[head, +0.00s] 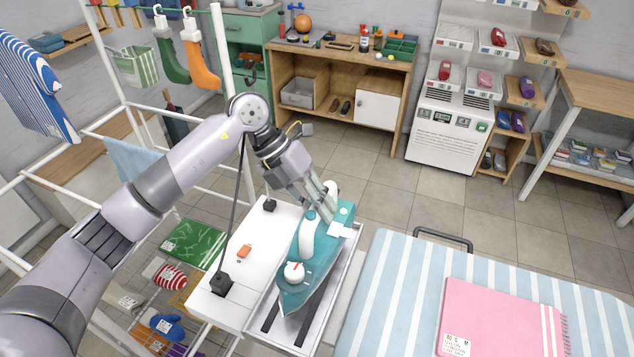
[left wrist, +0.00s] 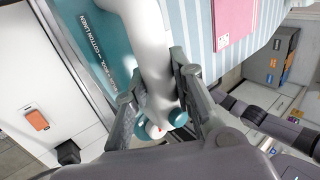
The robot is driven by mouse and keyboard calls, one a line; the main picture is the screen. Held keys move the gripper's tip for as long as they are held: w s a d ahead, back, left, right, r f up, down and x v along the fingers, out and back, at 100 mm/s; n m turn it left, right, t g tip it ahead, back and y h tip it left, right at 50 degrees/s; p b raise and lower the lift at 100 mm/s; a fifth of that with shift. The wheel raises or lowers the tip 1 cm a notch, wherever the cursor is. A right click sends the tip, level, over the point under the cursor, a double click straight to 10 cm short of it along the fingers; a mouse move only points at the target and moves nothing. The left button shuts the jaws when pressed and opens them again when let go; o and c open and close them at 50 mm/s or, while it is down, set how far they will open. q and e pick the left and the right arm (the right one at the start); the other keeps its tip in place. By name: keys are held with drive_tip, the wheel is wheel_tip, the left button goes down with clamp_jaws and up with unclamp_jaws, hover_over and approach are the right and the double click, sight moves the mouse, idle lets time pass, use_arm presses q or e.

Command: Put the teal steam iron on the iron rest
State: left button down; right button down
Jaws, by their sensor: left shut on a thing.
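The teal steam iron (head: 323,258) with a white handle is over the iron rest (head: 331,322), a pale tray with dark strips, its pointed end toward the bottom of the head view. I cannot tell whether its sole touches the strips. My left gripper (head: 328,213) is shut on the iron at its far end. In the left wrist view my left gripper (left wrist: 158,97) has its fingers on both sides of the iron's white handle (left wrist: 150,50), with the teal body (left wrist: 112,38) beyond.
The rest sits beside a white surface with a small orange item (head: 244,251). A white rack frame (head: 112,60) stands at left, above a wire shelf of packets. Tiled floor (head: 385,185) is clear behind.

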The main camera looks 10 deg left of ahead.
sight(323, 231)
use_arm(q)
drive_tip(key=shift+f, duration=0.55)
wheel_tip(323, 231, down, 4)
drive_tip(key=shift+w+r+p, duration=0.1)
drive_tip(key=shift+r+p, duration=0.15)
drive_tip(key=shift+p, duration=0.3)
use_arm(e)
drive_tip(key=shift+w+a+r, duration=0.1)
drive_tip(key=shift+a+r, duration=0.05)
drive_tip(key=shift+r, duration=0.5)
use_arm(q)
drive_tip(key=shift+f, duration=0.15)
drive_tip(key=c, duration=1.4)
unclamp_jaws()
use_arm(e)
drive_tip(key=shift+f, duration=0.1)
use_arm(q)
drive_tip(key=shift+o, duration=0.2)
drive_tip(key=shift+f, duration=0.1)
